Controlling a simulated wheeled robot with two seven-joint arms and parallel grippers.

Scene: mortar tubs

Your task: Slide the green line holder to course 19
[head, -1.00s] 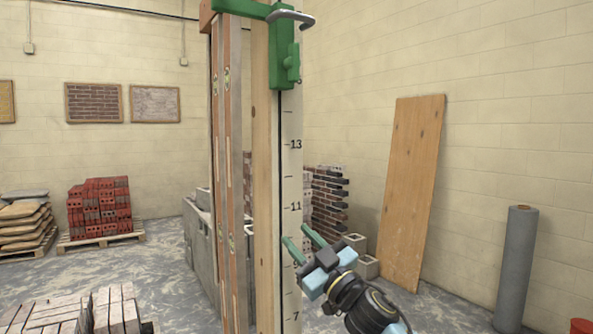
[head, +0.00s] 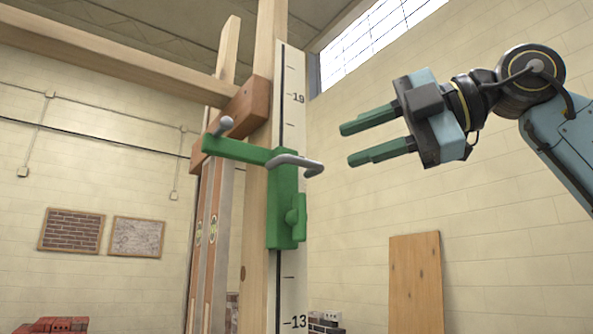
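The green line holder (head: 283,205) is on the upright wooden pole, over a white scale strip (head: 292,75) with black course marks. The 19 mark (head: 298,98) is above the holder and the 13 mark (head: 295,322) is below it. A grey hooked handle (head: 297,163) sticks out at the holder's top, and a green knob shows on its lower right side. My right gripper (head: 350,144) is to the right of the holder, level with its upper part. Its two green fingers are apart, empty, pointing left, and not touching the holder. My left gripper is not in view.
A timber beam (head: 100,70) runs across the upper left. Spirit levels (head: 206,232) stand left of the pole. A plywood board (head: 416,285) leans on the back wall. The space around my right gripper is clear.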

